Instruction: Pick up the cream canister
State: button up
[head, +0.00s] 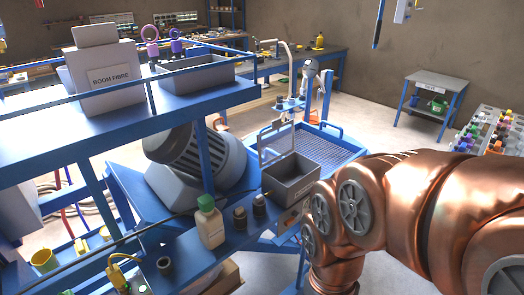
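A cream canister (211,228) with a green cap stands upright on the blue lower shelf (195,262), left of my arm. It has a pale label on its front. My copper-coloured arm fills the lower right of the head view and bends down past the bottom edge. My gripper is out of the picture, so its distance from the canister does not show. Nothing visible touches the canister from my side.
Two small dark containers (240,218) stand just right of the canister. A grey open-lidded box (291,178) is behind them. A dark ring-shaped part (165,266) is at left front. The blue upper shelf (120,120) overhangs the left, with a large grey motor (185,160) below.

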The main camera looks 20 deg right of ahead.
aim_at(240, 217)
jog(key=z, duration=0.75)
jog(key=k, duration=1.05)
jog(key=u, duration=1.7)
jog(key=i, duration=0.5)
